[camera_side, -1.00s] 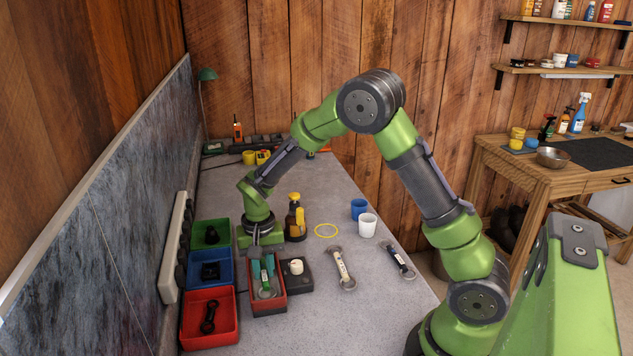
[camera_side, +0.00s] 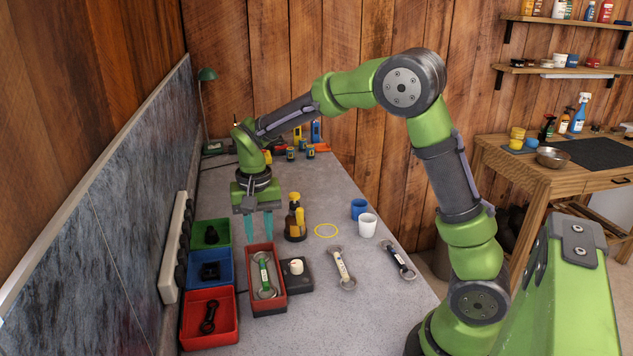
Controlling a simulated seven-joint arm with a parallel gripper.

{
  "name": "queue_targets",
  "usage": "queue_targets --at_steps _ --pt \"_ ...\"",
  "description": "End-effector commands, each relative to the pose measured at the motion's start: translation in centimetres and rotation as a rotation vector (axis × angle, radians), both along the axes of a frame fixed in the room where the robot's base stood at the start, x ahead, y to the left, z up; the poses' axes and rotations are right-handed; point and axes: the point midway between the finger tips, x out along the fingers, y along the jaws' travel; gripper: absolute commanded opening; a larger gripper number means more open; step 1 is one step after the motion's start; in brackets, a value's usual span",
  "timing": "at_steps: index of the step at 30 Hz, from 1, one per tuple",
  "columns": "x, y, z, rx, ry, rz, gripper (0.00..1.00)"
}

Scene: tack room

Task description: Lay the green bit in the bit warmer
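The green bit (camera_side: 264,273), a bar with a green middle and metal rings at its ends, lies lengthwise inside the bit warmer. The bit warmer is a red open-topped tray (camera_side: 278,308) with a dark unit and white knob (camera_side: 296,266) at its right side. My gripper (camera_side: 259,235) hangs above and behind the tray's far end. Its two teal fingers point down, spread apart with nothing between them. It does not touch the bit.
Green (camera_side: 225,225), blue (camera_side: 226,282) and red (camera_side: 233,335) bins stand left of the warmer. Two more bits, one pale (camera_side: 342,268) and one dark (camera_side: 398,261), lie to the right. A brown bottle (camera_side: 295,220), blue cup (camera_side: 359,208) and white cup (camera_side: 367,225) stand behind. The front right bench is clear.

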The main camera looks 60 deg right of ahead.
Motion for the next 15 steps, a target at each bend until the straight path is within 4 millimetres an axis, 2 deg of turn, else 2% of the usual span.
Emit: queue_targets --at_steps 5,8,11,15 --pt "-0.1 0.0 1.8 0.002 -0.005 0.002 0.3" --pt "-0.9 0.2 3.1 0.016 -0.033 0.019 0.3" --pt "-2.7 0.6 5.4 0.046 -0.103 0.062 0.3" --pt "-7.0 1.5 8.9 0.085 -0.249 0.159 0.3"
